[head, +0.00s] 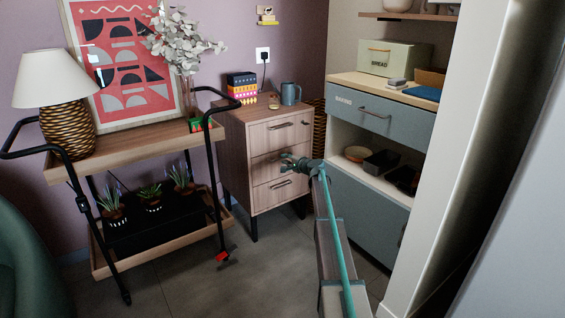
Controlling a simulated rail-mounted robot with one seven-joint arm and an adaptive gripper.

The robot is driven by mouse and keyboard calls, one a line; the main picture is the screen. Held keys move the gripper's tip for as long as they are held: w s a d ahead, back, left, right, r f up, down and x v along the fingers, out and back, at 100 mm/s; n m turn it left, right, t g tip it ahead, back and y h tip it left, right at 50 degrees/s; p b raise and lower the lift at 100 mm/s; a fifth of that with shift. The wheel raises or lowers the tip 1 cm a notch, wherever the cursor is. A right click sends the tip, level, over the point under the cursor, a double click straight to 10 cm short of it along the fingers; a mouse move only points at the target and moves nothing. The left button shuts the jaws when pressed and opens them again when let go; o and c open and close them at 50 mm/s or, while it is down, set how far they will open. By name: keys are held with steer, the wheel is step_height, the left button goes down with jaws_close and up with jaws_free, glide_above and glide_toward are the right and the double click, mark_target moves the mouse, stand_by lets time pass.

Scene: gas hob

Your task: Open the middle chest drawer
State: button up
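A wooden chest (232,150) with three drawers stands against the wall in the middle of the head view, on dark legs. Its middle drawer (263,167) looks shut, flush with the top drawer (270,132) and the bottom drawer (272,192). The top and bottom drawers show dark bar handles. My gripper (287,161) is in front of the right part of the middle drawer and covers its handle. Whether it touches the handle, and whether its fingers are apart or closed, is too small to tell.
A trolley (120,155) with a lamp and plants stands left of the chest. A blue-grey cabinet (372,215) stands close on the right. A mug (290,94) and stacked boxes (241,88) stand on the chest.

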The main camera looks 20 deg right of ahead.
steer(key=x, duration=0.3)
steer(key=shift+w+b, duration=0.15)
steer(key=shift+b, duration=0.2)
jaws_close()
